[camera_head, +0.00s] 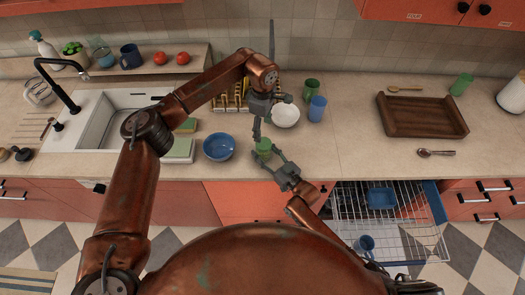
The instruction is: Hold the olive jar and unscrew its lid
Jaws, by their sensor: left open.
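The olive jar, a small green vessel (264,148), is near the counter's front edge, in the middle of the view. My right gripper (264,152) reaches it from the lower right, with a finger on either side of it. I cannot tell whether these fingers press on it. My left gripper (269,115) is open above and behind the jar, its fingers spread and one pointing down towards the jar's top. I see nothing between its fingers. The lid is too small to make out apart from the jar.
A blue bowl (219,147) stands left of the jar; a white bowl (286,115), a green cup (312,88) and a blue cup (317,108) stand behind, to the right. A wooden tray (424,116) is further right. An open dishwasher rack (390,225) juts out below.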

